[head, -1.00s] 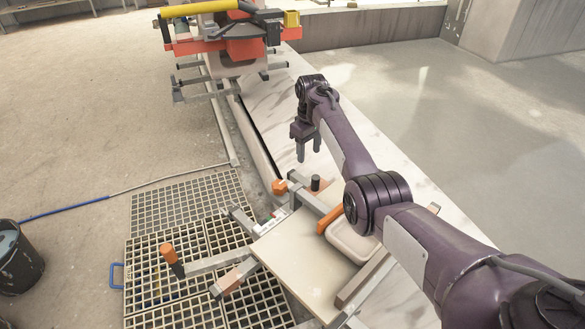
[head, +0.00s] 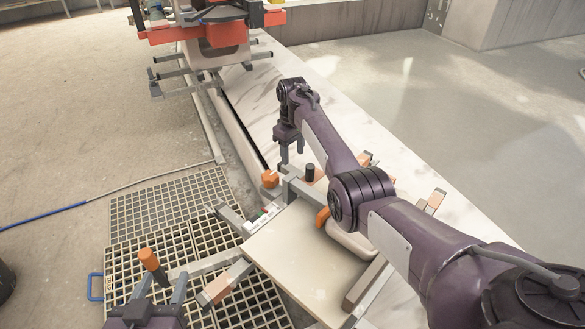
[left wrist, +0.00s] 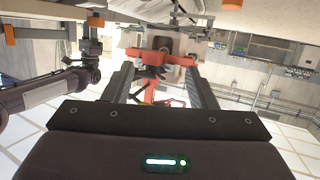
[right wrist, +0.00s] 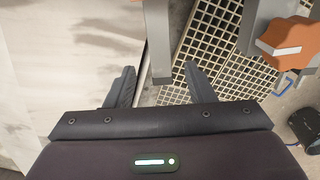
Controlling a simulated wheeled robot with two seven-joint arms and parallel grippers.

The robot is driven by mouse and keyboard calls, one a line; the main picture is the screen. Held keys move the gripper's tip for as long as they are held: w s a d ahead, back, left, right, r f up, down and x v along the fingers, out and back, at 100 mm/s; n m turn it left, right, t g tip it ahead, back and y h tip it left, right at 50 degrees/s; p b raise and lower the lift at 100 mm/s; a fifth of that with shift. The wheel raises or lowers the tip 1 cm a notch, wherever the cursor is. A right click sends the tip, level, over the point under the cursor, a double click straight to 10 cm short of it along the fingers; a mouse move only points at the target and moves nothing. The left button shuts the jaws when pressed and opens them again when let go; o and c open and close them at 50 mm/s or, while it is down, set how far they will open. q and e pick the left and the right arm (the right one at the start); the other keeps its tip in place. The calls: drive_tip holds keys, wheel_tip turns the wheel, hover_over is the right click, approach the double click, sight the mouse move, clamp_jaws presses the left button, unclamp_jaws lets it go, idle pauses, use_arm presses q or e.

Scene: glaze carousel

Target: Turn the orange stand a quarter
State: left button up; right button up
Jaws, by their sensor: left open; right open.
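The stand is a beige square board (head: 300,262) with grey arms, some with orange bands or ends. At its left an arm bears an upright orange-capped post (head: 150,262). An orange knob (head: 269,179) and a dark peg (head: 310,172) are at its back. My left gripper (head: 162,288) is open and empty, low by the orange-capped post, apparently touching nothing. My right gripper (head: 291,157) is open above the back end, near the knob and peg. In the right wrist view a grey bar (right wrist: 158,45) shows between its fingers. My right arm hides part of the stand.
A grating (head: 170,205) covers the floor at left. A beige tray (head: 350,238) is partly hidden. Floor at right is open.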

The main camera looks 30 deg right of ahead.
sight(293, 169)
wheel_tip(293, 169, down, 3)
drive_tip(key=shift+f+b, duration=0.2)
drive_tip(key=shift+b, duration=0.4)
wheel_tip(293, 169, down, 2)
drive_tip(key=shift+f+b, duration=0.25)
drive_tip(key=shift+b, duration=0.3)
drive_tip(key=shift+f, duration=0.1)
use_arm(q)
wheel_tip(293, 169, up, 19)
drive_tip(key=a+t+h, duration=0.1)
drive_tip(key=t+h, duration=0.2)
drive_tip(key=t, duration=0.6)
drive_tip(key=shift+s+a+t+h, duration=0.2)
drive_tip(key=shift+a+t+h, duration=0.1)
drive_tip(key=shift+a+h, duration=0.1)
drive_tip(key=shift+f, duration=0.1)
use_arm(e)
drive_tip(key=shift+d, duration=0.1)
clamp_jaws()
